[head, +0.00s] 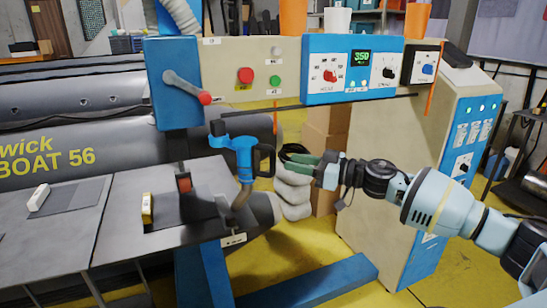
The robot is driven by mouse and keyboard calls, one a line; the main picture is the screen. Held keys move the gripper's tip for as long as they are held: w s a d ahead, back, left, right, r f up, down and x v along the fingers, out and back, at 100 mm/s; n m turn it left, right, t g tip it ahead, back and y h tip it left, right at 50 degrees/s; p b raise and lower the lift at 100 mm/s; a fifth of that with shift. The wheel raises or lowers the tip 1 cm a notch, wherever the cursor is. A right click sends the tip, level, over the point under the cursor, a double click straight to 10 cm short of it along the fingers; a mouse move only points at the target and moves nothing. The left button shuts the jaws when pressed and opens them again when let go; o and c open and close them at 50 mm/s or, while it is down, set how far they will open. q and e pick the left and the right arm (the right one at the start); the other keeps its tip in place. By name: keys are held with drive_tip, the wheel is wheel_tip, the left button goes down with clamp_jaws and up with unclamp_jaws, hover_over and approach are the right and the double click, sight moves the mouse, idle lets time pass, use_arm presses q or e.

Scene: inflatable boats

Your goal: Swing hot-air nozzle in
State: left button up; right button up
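A blue hot-air tool (240,155) with a black looped handle (264,160) stands over the right end of the grey work table, its lower end pointing down. I cannot tell which part is its nozzle outlet. A grey lever (187,88) with a red ball knob (205,98) is on the blue machine head above and left of it. My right gripper (300,163), with green fingers, reaches in from the right and is a short way right of the handle, apart from it. The gap between its fingers does not show clearly. My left gripper is out of view.
A control panel (290,50) with red and green buttons, dials and a display reading 350 spans the top. A beige and blue cabinet (415,150) stands behind my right arm. Stacked grey sacks (293,190) and a blue floor beam (310,285) lie below. A grey boat tube (90,110) is at left.

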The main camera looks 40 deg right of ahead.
sight(273, 155)
drive_tip(key=shift+p+x, duration=0.55)
drive_tip(key=shift+x, duration=3.1)
clamp_jaws()
